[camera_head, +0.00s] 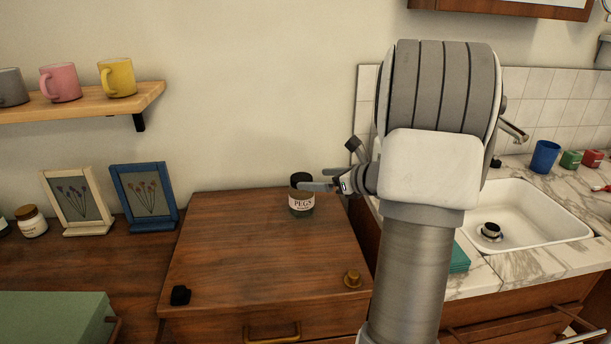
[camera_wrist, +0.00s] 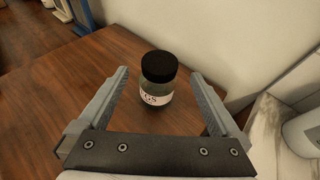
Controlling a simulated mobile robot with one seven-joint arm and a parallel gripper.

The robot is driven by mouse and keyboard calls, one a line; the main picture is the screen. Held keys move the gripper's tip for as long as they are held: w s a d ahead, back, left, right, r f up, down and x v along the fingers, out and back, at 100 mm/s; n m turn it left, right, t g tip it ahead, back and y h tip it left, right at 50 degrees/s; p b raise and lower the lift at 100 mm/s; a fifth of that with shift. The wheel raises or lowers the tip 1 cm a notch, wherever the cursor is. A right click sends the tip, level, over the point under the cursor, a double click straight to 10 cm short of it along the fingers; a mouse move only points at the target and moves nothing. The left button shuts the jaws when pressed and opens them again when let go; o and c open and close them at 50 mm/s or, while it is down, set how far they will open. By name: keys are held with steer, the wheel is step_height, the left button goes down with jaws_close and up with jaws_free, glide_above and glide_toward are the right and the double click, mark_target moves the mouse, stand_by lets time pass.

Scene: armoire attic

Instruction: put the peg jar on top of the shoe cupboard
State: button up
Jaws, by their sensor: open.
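The peg jar (camera_head: 301,204), dark glass with a black lid and a white "PEGS" label, stands upright on the brown wooden top of a low cabinet (camera_head: 250,250), near its back right corner. This cabinet looks like the shoe cupboard. My gripper (camera_head: 318,186) is at the jar from the right, with one finger across it just below the lid. In the wrist view the jar (camera_wrist: 157,98) stands between the two spread fingers of my gripper (camera_wrist: 160,72), with a gap visible on each side. My arm hides the area right of the cabinet.
A small black object (camera_head: 180,295) and a brass-coloured knob-like item (camera_head: 352,278) sit at the cabinet's front corners. Picture frames (camera_head: 145,197) stand to the left. A marble counter with a sink (camera_head: 525,215) is on the right. The cabinet top's middle is clear.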

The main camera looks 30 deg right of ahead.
steer(key=v, duration=0.5)
steer(key=shift+p, duration=0.35)
